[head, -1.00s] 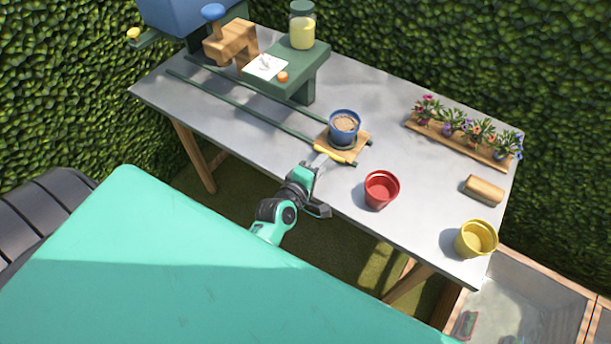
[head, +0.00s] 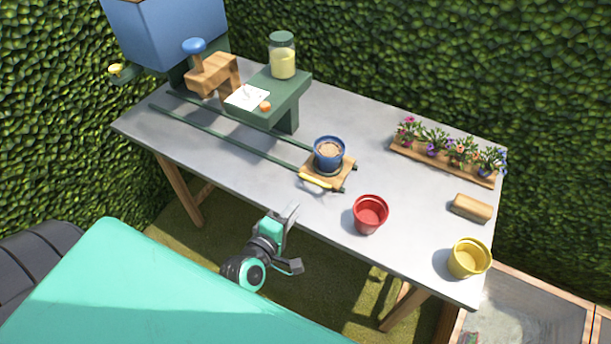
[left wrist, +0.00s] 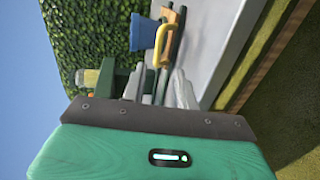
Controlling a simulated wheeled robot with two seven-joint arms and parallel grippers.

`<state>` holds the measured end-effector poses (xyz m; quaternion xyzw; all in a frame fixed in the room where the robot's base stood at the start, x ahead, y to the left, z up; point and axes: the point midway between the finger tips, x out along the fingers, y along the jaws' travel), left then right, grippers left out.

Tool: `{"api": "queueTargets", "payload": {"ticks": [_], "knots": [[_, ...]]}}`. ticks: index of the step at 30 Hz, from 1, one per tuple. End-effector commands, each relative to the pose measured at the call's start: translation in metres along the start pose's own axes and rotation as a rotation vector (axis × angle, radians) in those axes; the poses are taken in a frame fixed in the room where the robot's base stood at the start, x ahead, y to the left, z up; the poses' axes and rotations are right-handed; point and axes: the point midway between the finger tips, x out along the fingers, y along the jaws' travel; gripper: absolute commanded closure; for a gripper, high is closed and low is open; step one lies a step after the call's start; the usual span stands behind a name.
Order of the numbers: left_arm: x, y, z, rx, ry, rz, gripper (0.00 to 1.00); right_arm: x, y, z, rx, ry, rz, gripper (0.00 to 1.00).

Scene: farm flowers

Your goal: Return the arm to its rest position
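My left gripper (head: 293,240) is open and empty, out past the table's front edge, over the grass as seen in the head view. Its two grey fingers are apart in the left wrist view (left wrist: 160,90). The grey table (head: 230,150) is beyond it. A blue pot with brown soil (head: 329,148) stands upright on a small wooden carriage (head: 340,171) at the end of the green rails. The carriage's yellow handle (head: 315,182) faces the front edge and also shows in the left wrist view (left wrist: 169,40), clear of the fingers. My right gripper is in neither view.
A red pot (head: 369,214) stands near the front edge, right of my gripper. A yellow pot (head: 469,258) is at the right corner. A flower tray (head: 440,164), wooden block (head: 472,208) and green stand (head: 285,97) are farther back. Grass (head: 215,225) lies open before the table.

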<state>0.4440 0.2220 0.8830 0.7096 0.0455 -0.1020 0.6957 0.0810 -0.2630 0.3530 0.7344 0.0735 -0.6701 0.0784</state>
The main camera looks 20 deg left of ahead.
Motion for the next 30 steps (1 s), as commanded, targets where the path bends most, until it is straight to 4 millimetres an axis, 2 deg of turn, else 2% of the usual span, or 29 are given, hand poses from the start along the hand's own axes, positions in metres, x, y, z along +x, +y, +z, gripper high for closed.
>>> {"api": "queueTargets", "payload": {"ticks": [8,11,14,18,21,24,30], "knots": [[-0.001,-0.001,0.003,0.036,-0.018,-0.017,0.7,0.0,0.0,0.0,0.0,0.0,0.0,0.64],[-0.005,-0.004,0.012,0.152,-0.076,-0.072,0.7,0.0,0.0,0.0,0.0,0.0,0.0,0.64],[-0.016,-0.011,0.025,0.353,-0.175,-0.165,0.7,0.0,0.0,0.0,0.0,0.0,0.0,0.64],[-0.041,-0.027,0.037,0.686,-0.342,-0.32,0.7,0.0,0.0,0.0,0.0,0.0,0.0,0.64],[-0.064,-0.038,0.037,0.905,-0.458,-0.427,0.7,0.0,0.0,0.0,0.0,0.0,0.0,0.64],[-0.086,-0.046,0.033,1.079,-0.559,-0.52,0.7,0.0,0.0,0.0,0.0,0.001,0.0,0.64],[-0.122,-0.054,0.021,1.31,-0.715,-0.658,0.7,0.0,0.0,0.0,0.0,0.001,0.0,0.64]]}}
